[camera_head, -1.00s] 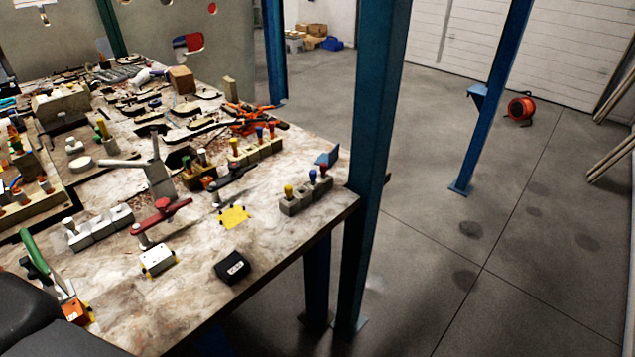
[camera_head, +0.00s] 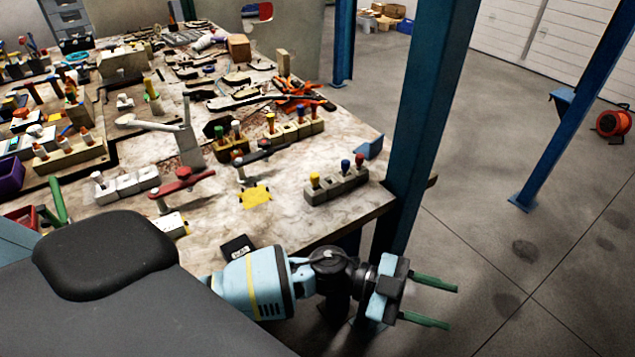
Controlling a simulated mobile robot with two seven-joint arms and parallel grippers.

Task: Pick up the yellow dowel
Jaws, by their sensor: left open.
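A yellow-topped dowel (camera_head: 314,180) stands upright in the left end of a grey block (camera_head: 337,187) near the table's right front corner. A blue-topped dowel (camera_head: 345,166) and a red-topped dowel (camera_head: 359,160) stand beside it in the same block. Another yellow-topped peg (camera_head: 270,119) stands in a block farther back. My left gripper (camera_head: 452,307) has green fingers spread apart and nothing between them. It is off the table's edge, right of and nearer than the grey block, pointing right. My right gripper is not in view.
A blue post (camera_head: 433,110) rises by the table's right corner, close to my left gripper. A black box (camera_head: 238,247) sits on the table's front edge, partly hidden by my arm. A red-handled clamp (camera_head: 184,182) and a yellow patch (camera_head: 255,196) lie left of the grey block.

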